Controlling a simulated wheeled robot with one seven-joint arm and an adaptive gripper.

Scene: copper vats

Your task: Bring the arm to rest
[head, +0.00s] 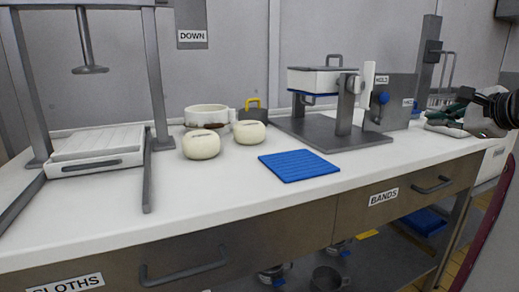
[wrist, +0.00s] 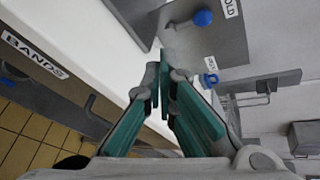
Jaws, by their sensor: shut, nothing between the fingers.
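My gripper (head: 460,108) shows at the right edge of the head view, above the right end of the white worktop (head: 225,215). In the wrist view my gripper (wrist: 165,80) has its green-padded fingers brought together at the tips, with nothing between them. The worktop's edge and the drawer labelled BANDS (wrist: 35,55) lie to the left of the fingers there. A grey panel with a blue knob (wrist: 203,18) is ahead of the fingers.
A grey stand holds a white box (head: 322,80). A blue mat (head: 298,165), two pale round lumps (head: 201,144) (head: 249,132), a white pot (head: 206,116) and a press frame (head: 155,75) stand on the worktop. The front middle of the worktop is clear.

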